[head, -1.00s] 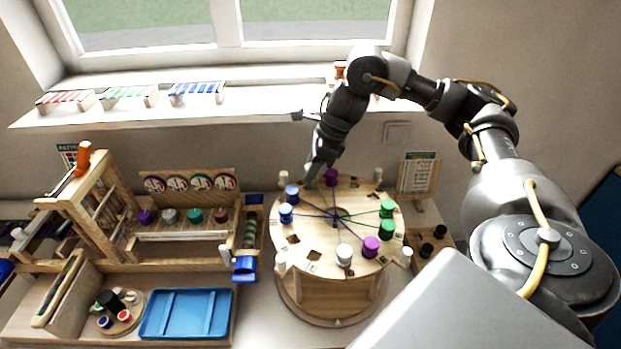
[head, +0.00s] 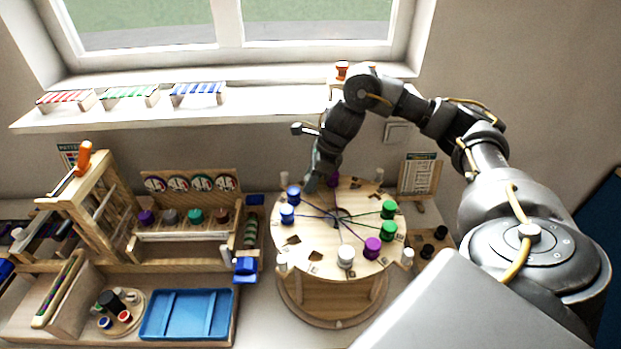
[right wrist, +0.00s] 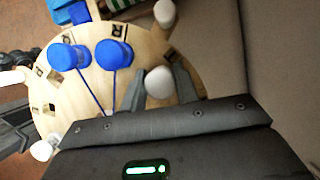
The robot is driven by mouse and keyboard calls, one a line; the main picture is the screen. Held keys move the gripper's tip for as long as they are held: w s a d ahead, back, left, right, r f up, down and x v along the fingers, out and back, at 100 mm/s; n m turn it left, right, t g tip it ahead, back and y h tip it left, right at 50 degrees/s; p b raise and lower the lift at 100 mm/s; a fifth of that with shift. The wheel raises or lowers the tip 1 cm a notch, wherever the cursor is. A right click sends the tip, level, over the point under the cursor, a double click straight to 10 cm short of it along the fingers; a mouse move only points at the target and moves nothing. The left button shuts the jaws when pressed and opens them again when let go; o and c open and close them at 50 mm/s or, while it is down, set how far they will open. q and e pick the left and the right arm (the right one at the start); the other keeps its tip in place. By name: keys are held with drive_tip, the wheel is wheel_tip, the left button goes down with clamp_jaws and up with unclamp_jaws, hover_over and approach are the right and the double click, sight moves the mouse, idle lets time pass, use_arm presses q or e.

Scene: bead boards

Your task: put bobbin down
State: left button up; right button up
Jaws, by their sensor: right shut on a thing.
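My right gripper (head: 311,187) is at the back left part of the round wooden bead board (head: 310,262). In the right wrist view its fingers (right wrist: 160,88) are shut on a white bobbin (right wrist: 160,82), seen from its top end. Whether its lower end touches the board is hidden. Two blue bobbins (head: 290,205) stand on the board close to the gripper; they show in the wrist view too (right wrist: 113,54). Another white bobbin (head: 346,256), two green bobbins (head: 388,219) and a purple bobbin (head: 373,248) stand around the board with threads to the centre. My left gripper is out of view.
White pegs (head: 408,258) stand at the board's rim. A wooden loom frame (head: 90,205) and a blue tray (head: 187,314) are at left. A pattern card (head: 418,175) stands behind right. A window sill (head: 245,109) runs along the back. The board has some empty holes.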

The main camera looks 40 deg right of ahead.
drive_tip(key=o, duration=1)
drive_tip(key=shift+f, duration=0.1)
drive_tip(key=shift+r+p, duration=0.35)
drive_tip(key=shift+r, duration=0.05)
drive_tip(key=p+v, duration=0.2)
drive_tip(key=v, duration=0.9)
drive_tip(key=shift+s+d+r, duration=0.15)
drive_tip(key=shift+r, duration=0.1)
drive_tip(key=shift+f, duration=0.1)
